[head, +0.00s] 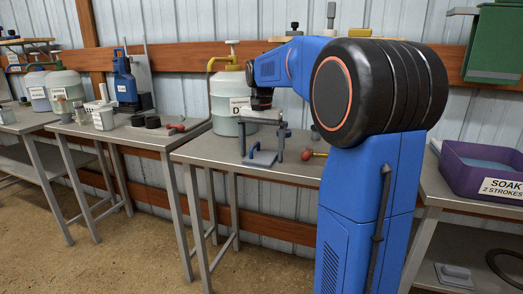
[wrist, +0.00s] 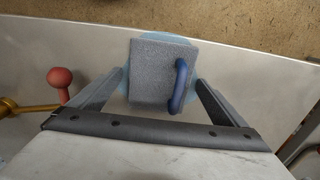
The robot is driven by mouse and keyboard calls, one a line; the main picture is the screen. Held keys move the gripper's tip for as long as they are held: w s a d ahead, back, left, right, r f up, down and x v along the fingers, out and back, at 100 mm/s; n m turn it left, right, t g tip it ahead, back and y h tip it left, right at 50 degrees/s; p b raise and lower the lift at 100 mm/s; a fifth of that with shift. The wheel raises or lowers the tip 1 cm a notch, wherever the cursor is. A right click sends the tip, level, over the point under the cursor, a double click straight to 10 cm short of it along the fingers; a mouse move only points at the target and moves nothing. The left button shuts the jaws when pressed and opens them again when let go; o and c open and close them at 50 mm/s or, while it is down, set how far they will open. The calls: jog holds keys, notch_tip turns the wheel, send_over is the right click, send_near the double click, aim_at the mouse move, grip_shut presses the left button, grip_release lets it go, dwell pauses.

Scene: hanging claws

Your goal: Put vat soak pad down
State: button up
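The soak pad (head: 262,158), a grey-blue slab with a blue loop handle, lies flat on the middle metal table (head: 200,153). In the wrist view the pad (wrist: 150,75) sits between my fingertips, with its handle towards the right finger. A pale blue wet-looking patch shows around it on the table. My gripper (head: 263,143) points down over the pad and is open; it also shows in the wrist view (wrist: 160,82). Small gaps show between the fingers and the pad. The purple vat (head: 485,180), labelled SOAK 2 STROKES, stands at the right with bluish liquid inside.
A red-knobbed brass tool (head: 307,154) lies close beside the gripper; its red knob shows in the wrist view (wrist: 60,77). A large pump jug (head: 228,95) stands behind. The table's front left is clear. A grey pad-like item (head: 455,272) lies on the lower right shelf.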

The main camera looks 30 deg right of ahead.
aim_at(261, 155)
jog(key=shift+r, duration=0.1)
notch_tip(261, 155, up, 12)
jog(key=s+a+f+n+t, duration=0.1)
jog(key=s+a+f+n, duration=0.1)
jog(key=s+a+f, duration=0.4)
jog(key=s+a+f+n+t, duration=0.1)
jog(key=s+a+f+n, duration=0.2)
jog(key=s, duration=0.5)
jog(key=s+a+f+n+t, duration=0.1)
jog(key=s+a+f+n, duration=0.1)
jog(key=s+f, duration=0.6)
jog(key=s+a+f+n+t, duration=0.1)
jog(key=s+a+f+n, duration=0.2)
jog(key=s+f, duration=0.5)
jog(key=shift+a+f+t, duration=0.4)
jog(key=shift+a, duration=0.5)
jog(key=shift+s, duration=0.1)
dwell(2.0)
